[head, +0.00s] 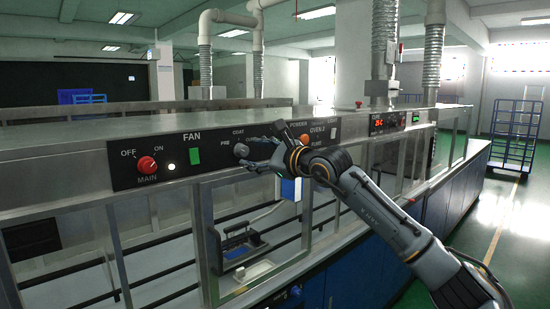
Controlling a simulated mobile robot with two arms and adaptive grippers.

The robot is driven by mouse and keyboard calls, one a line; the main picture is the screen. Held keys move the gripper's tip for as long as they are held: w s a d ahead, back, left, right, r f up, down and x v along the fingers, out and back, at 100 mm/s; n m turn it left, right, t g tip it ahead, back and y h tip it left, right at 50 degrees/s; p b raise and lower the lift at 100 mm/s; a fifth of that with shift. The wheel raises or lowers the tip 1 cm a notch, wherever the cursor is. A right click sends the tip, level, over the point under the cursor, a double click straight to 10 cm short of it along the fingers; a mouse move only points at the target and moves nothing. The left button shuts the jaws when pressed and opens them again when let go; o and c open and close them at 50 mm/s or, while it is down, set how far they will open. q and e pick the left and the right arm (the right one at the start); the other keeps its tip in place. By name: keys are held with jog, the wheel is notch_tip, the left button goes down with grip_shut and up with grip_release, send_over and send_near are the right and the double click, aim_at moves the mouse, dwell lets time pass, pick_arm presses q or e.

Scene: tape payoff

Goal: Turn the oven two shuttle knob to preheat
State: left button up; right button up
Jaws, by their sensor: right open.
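A grey round knob (241,150) sits on the black control panel, with "PRE" to its left and "COAT" above it. An "OVEN 2" label shows farther right on the same panel. My right gripper (258,150) is open at the knob's right side, its arm reaching in from the lower right. The fingers partly cover the panel beside the knob, and I cannot tell whether they touch it. The exact pointer direction of the knob is too small to read. My left gripper is out of view.
A red MAIN knob (147,164), a green FAN switch (194,156) and an orange button (305,139) are on the panel. Below are framed glass windows (160,240). A blue cart (515,135) stands at the far right, beside open green floor.

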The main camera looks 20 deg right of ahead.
jog(key=v, duration=0.9)
jog(key=shift+a, duration=0.15)
